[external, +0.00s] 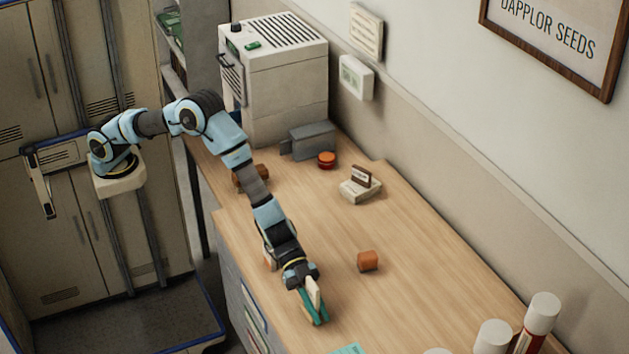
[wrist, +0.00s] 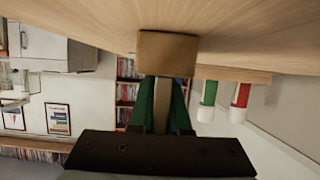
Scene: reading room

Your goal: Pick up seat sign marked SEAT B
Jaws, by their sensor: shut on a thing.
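My gripper (external: 312,308) is at the near end of the wooden desk, its teal fingers shut on a pale cream thing (external: 313,290). In the wrist view my gripper (wrist: 162,88) has its green fingers on both sides of a narrow beige part. A wider tan block (wrist: 167,53) shows just beyond the fingertips. I take the held thing to be the seat sign, but no lettering on it shows. I cannot tell whether it touches the desk. A cream block with a dark, white-labelled plate (external: 362,183) stands farther back; its lettering is too small to read.
An orange-brown block (external: 367,260) lies right of my arm. A red round thing (external: 327,159), a grey box (external: 310,140) and a white vented cabinet (external: 285,85) stand at the back. White-capped tubes (external: 540,318) stand at bottom right. The desk's middle is mostly clear.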

